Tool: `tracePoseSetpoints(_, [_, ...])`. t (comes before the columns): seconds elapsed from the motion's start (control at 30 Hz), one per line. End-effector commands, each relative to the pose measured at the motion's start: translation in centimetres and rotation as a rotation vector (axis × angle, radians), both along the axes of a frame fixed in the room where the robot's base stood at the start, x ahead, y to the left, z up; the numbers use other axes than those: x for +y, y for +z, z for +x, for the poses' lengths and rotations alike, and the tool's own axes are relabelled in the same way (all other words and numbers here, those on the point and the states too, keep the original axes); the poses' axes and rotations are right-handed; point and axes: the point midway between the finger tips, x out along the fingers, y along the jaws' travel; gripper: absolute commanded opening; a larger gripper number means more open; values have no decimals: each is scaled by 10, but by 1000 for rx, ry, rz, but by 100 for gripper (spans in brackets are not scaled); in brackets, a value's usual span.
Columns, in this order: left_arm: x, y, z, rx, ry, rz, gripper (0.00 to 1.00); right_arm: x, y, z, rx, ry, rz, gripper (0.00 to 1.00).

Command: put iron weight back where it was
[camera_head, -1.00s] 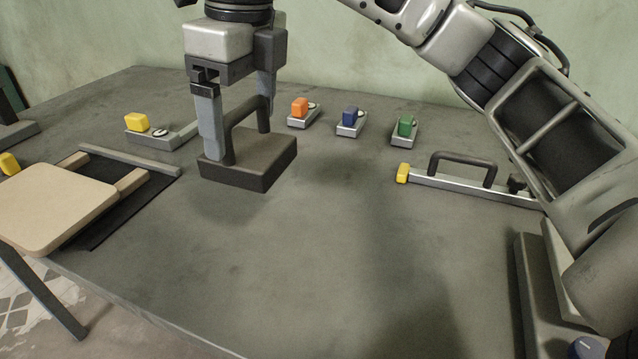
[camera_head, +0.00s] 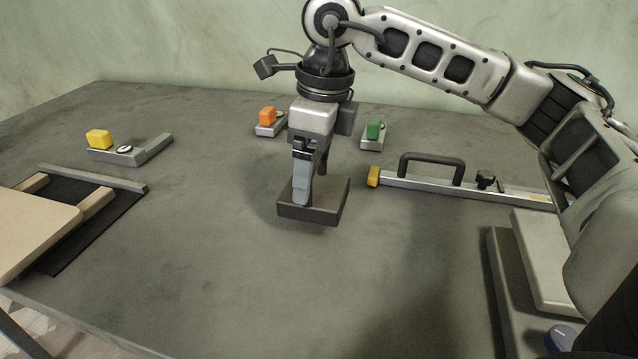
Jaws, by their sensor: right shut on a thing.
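The iron weight (camera_head: 328,203) is a dark, flat rectangular block with a handle on top. My right gripper (camera_head: 312,188) is shut on its handle and points down from above. The block appears a little above the grey table, near its middle; the exact gap is hard to tell. The gripper hides most of the handle. My left gripper is not in view.
A long rail with a dark handle and yellow end (camera_head: 373,176) lies to the right. A yellow block (camera_head: 99,139) and a tan board (camera_head: 30,232) are at left. The table's front middle is clear.

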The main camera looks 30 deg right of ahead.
Motion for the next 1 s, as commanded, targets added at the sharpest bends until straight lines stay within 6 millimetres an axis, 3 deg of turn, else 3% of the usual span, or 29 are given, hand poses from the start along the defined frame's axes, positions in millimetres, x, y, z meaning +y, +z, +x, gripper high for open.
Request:
tracePoseSetpoints(0.13, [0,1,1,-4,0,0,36,-10,-12,-1,-2,-4,0,16])
tracePoseSetpoints(0.33, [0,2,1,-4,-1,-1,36,-8,-35,-1,-4,-2,1,16])
tracePoseSetpoints(0.77, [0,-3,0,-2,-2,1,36,-8,-42,-1,-5,-2,2,16])
tracePoseSetpoints(0.8, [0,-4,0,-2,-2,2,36,-8,-44,-1,-1,-2,1,90])
tracePoseSetpoints(0.83, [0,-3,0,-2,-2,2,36,-8,-43,-1,-1,-2,1,98])
tracePoseSetpoints(0.87, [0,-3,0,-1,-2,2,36,-8,-43,-1,0,-2,0,100])
tracePoseSetpoints(1.0, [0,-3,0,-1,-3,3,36,-8,-43,-1,0,-2,0,100])
